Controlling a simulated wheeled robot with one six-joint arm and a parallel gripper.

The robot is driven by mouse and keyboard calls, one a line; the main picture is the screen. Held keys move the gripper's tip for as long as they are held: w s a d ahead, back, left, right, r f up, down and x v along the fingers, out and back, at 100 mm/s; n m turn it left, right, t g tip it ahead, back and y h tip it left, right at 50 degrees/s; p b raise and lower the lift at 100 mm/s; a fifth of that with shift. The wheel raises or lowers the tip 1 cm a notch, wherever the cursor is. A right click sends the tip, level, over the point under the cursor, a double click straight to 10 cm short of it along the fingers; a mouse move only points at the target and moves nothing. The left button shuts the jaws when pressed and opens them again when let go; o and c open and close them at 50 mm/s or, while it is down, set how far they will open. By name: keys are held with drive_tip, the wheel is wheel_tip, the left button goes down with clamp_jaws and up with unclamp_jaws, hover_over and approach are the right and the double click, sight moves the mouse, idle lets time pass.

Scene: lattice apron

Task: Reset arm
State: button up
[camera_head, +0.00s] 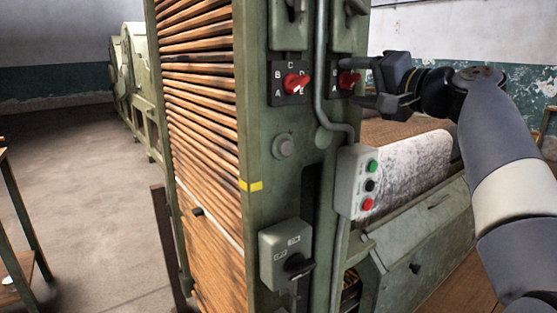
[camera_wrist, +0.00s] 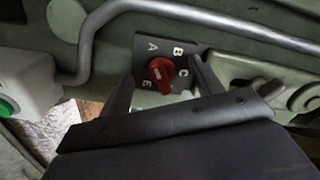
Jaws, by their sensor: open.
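My gripper (camera_head: 364,82) is at the right of the green machine post, its two dark fingers spread and pointing left at a red rotary knob (camera_head: 347,79). In the wrist view my gripper (camera_wrist: 162,72) has one finger on each side of the red knob (camera_wrist: 160,73), with visible gaps. The gripper holds nothing. My arm reaches in from the right.
A second red knob (camera_head: 296,84) is on the post to the left. A grey conduit (camera_head: 320,90) runs between the knobs. A button box (camera_head: 361,182) with green, black and red buttons hangs below. A grey switch box (camera_head: 286,255) is lower. Open floor (camera_head: 80,180) lies left.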

drive_tip(key=m, duration=0.1)
drive_tip(key=m+p, duration=0.1)
drive_tip(key=shift+r+m, duration=0.2)
drive_tip(key=shift+m, duration=0.1)
drive_tip(key=shift+f+m+p, duration=0.15)
drive_tip(key=shift+m+p, duration=0.25)
